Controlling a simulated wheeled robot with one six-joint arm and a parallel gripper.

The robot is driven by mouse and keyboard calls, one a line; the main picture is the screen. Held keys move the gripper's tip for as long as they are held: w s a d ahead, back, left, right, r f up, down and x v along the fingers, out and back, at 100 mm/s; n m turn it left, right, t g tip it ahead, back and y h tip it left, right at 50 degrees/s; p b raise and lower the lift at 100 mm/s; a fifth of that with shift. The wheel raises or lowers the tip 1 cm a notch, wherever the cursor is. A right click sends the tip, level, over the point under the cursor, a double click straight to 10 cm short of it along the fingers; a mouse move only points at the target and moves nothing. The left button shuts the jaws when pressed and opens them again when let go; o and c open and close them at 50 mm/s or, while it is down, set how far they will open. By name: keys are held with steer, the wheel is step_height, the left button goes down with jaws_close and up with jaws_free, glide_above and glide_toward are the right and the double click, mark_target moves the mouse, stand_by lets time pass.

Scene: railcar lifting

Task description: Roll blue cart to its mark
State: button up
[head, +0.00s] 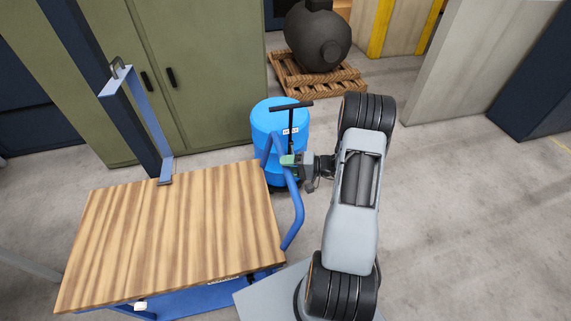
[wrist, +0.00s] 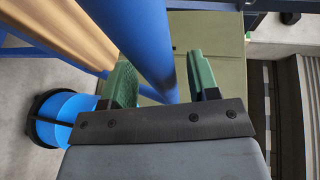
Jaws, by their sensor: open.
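The blue cart has a striped wooden top (head: 180,235) and a bent blue tube handle (head: 294,215) at its right end. It stands in the left half of the head view. My gripper (head: 288,160) is at the upper part of this handle. In the wrist view the blue handle tube (wrist: 140,40) runs between the two green fingers of my gripper (wrist: 160,85), which are apart. I cannot tell whether a finger touches the tube. The wooden top (wrist: 60,30) shows at the upper left there. I see no floor mark that I can identify.
A blue drum (head: 278,120) stands just behind the handle, with a black T-shaped bar (head: 291,107) near it. Green cabinets (head: 180,70) stand behind the cart. A dark tank (head: 318,38) sits on a wooden pallet (head: 320,80). The floor at right (head: 460,210) is clear.

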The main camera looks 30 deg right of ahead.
steer(key=shift+w+a+f, duration=0.15)
steer(key=shift+w+a, duration=0.1)
steer(key=shift+a, duration=0.15)
steer(key=shift+c, duration=0.3)
jaws_close()
